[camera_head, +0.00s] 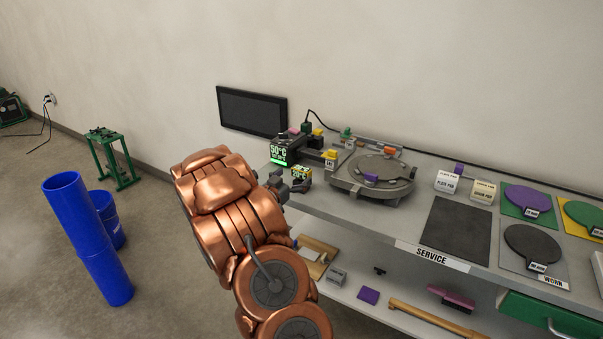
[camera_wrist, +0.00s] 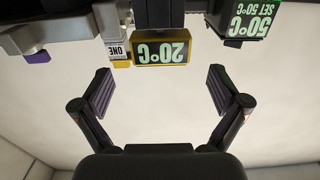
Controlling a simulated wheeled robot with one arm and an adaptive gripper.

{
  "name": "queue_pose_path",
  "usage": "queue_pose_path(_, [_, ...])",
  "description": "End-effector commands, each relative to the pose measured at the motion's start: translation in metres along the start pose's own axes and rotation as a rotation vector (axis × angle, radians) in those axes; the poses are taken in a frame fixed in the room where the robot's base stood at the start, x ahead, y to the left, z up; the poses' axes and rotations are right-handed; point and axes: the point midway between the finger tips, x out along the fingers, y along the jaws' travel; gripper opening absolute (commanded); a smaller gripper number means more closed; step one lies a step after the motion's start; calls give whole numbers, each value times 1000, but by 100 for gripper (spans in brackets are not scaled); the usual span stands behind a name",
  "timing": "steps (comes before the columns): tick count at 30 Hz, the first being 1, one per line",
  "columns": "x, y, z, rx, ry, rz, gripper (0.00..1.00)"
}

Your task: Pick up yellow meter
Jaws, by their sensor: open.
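The yellow meter (camera_head: 301,172) is a small yellow-cased block with a dark display, near the left end of the bench top in the head view. In the wrist view the yellow meter (camera_wrist: 161,52) appears upside down, its display reading 20°C, above and between the finger pads. My gripper (camera_wrist: 160,92) is open and empty, with the meter ahead of the fingertips and apart from them. In the head view my gripper (camera_head: 294,187) is beside the meter, partly hidden by my copper arm.
A controller with a green 50°C display (camera_head: 279,150) stands close to the meter; it also shows in the wrist view (camera_wrist: 252,20). A round plate fixture (camera_head: 370,177) is to the right. A black screen (camera_head: 252,110) hangs on the wall.

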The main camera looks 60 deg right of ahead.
Motion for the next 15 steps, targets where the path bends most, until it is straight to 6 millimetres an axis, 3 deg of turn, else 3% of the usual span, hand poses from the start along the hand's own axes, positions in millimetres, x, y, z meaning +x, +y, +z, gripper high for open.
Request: queue_pose_path(15, [46,-1,3,1,-2,0,98])
